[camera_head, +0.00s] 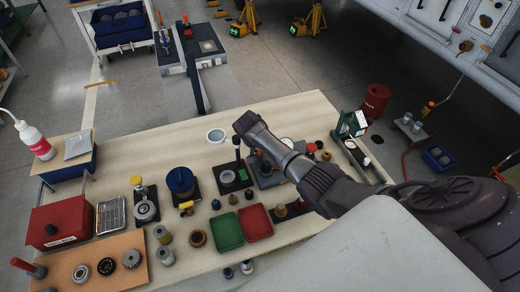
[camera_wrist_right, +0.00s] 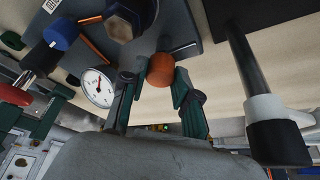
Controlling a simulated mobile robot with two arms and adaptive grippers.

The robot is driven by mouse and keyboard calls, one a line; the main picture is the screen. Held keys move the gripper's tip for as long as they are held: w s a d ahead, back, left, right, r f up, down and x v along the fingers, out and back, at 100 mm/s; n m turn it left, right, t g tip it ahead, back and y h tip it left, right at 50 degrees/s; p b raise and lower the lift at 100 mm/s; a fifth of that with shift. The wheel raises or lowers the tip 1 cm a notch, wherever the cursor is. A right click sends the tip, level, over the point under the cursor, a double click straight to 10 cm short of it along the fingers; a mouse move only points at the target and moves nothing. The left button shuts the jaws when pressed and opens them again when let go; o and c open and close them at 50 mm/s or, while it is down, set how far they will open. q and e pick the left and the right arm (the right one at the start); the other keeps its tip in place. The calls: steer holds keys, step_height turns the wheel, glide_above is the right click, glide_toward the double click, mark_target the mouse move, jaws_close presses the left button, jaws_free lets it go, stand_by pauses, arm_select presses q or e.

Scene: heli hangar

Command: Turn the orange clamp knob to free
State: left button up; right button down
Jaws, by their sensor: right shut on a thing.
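The orange clamp knob (camera_wrist_right: 160,70) shows in the right wrist view, on the edge of a grey fixture (camera_wrist_right: 190,42). My right gripper (camera_wrist_right: 154,80) has its two dark green fingers on either side of the knob and is shut on it. In the head view my right arm reaches over the bench from the right, and the knob is hidden behind it. Part of the grey fixture (camera_head: 268,180) shows below the arm there. The knob's turn angle cannot be told. My left gripper is in neither view.
A white dial gauge (camera_wrist_right: 98,88) sits left of the fingers. A rod with a black end (camera_wrist_right: 277,140) stands close on the right. On the bench (camera_head: 130,165) are a green tray (camera_head: 227,231), a red tray (camera_head: 256,222) and a blue canister (camera_head: 180,182).

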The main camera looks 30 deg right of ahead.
stand_by(0.3)
steer(key=c, duration=0.9)
jaws_free()
steer(key=shift+o, duration=0.2)
steer(key=v, duration=1.2)
steer(key=shift+d, duration=0.1)
